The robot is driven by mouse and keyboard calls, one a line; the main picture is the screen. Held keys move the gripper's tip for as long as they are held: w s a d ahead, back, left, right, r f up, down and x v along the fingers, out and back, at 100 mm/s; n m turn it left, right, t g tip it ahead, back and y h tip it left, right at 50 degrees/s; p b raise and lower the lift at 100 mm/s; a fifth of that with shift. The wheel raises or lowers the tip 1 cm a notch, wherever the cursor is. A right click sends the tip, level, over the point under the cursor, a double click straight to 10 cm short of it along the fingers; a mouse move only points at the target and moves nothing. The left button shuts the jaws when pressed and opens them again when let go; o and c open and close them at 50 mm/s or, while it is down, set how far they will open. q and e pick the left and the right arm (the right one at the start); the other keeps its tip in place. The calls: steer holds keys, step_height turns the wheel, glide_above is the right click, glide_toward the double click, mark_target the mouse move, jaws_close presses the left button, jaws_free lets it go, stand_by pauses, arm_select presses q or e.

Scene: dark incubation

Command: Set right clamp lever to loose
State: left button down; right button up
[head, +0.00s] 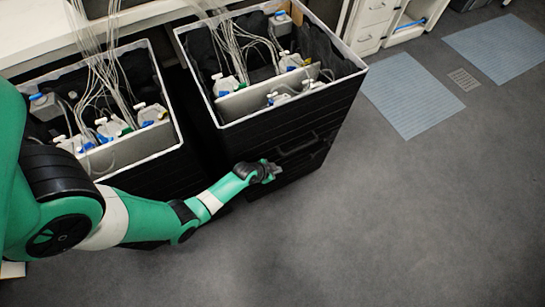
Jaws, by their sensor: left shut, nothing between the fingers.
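My left gripper (272,172) is shut and empty. It is low by the front of the right black box (262,150), close to the dark handles (297,146) on that face; I cannot tell whether it touches them. White bottle-like parts with blue and green fittings and thin tubes stand inside the right box, one of them here (226,86). I cannot make out which part is the right clamp lever, or its setting; it is too small or hidden. My right gripper is not in view.
A second open black box (150,158) with similar tubed bottles stands at the left, behind my arm. A white bench runs along the back. White drawers (373,18) stand at the upper right. Blue-grey mats (411,93) lie on open grey floor at the right.

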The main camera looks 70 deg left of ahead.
arm_select(q)
step_height(320, 180, up, 11)
steer(key=s+d+p, duration=0.2)
steer(key=p, duration=0.3)
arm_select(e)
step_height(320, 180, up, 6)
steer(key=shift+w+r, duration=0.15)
arm_select(q)
steer(key=shift+f, duration=0.1)
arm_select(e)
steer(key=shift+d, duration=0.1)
